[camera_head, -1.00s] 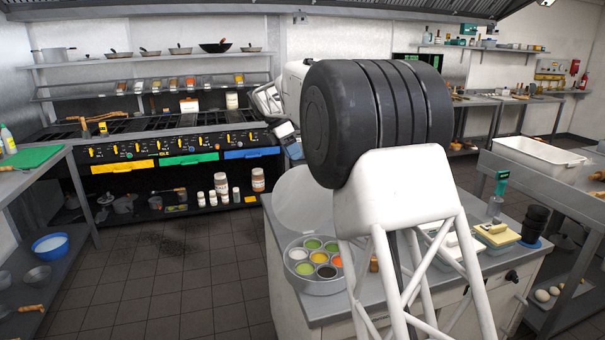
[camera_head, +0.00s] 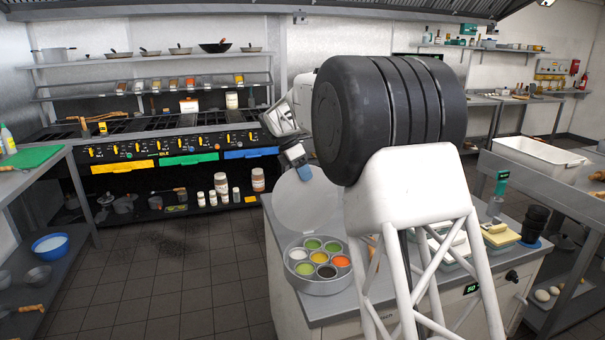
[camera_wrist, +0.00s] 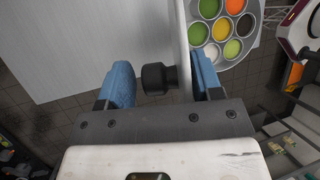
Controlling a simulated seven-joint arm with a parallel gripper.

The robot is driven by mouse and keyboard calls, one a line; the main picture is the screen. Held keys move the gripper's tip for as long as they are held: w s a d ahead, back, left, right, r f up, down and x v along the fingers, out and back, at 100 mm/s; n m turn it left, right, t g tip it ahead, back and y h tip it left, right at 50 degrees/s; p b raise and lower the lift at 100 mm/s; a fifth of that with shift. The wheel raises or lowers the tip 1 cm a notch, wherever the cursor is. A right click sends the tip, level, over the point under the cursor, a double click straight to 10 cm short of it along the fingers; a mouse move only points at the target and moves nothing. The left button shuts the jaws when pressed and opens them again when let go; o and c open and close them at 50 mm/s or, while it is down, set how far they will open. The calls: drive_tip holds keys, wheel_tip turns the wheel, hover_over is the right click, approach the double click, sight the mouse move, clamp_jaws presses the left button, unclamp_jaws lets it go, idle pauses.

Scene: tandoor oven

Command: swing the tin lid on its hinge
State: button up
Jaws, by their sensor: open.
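The round grey tin (camera_head: 318,284) stands on the counter and holds several cups of coloured contents. Its pale round lid (camera_head: 302,212) stands open and upright at the tin's far side. My gripper (camera_head: 304,173) is at the lid's upper edge in the head view, partly hidden by my arm. In the wrist view, my open gripper (camera_wrist: 163,83) has the lid (camera_wrist: 182,45), seen nearly edge-on, between its blue fingers. A black knob (camera_wrist: 156,78) on the lid also lies between them. The right finger is close to the lid; contact cannot be told. The tin (camera_wrist: 222,65) shows beyond.
The counter (camera_head: 325,319) carries trays and a stack of black cups (camera_head: 535,222) at the right. The stove (camera_head: 180,135) stands behind, across open tiled floor (camera_head: 170,270). Another worktable (camera_head: 565,190) is at the right.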

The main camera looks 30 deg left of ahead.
drive_tip(key=c, duration=1.1)
drive_tip(key=shift+s+d+r, duration=0.15)
drive_tip(key=shift+s+d, duration=0.15)
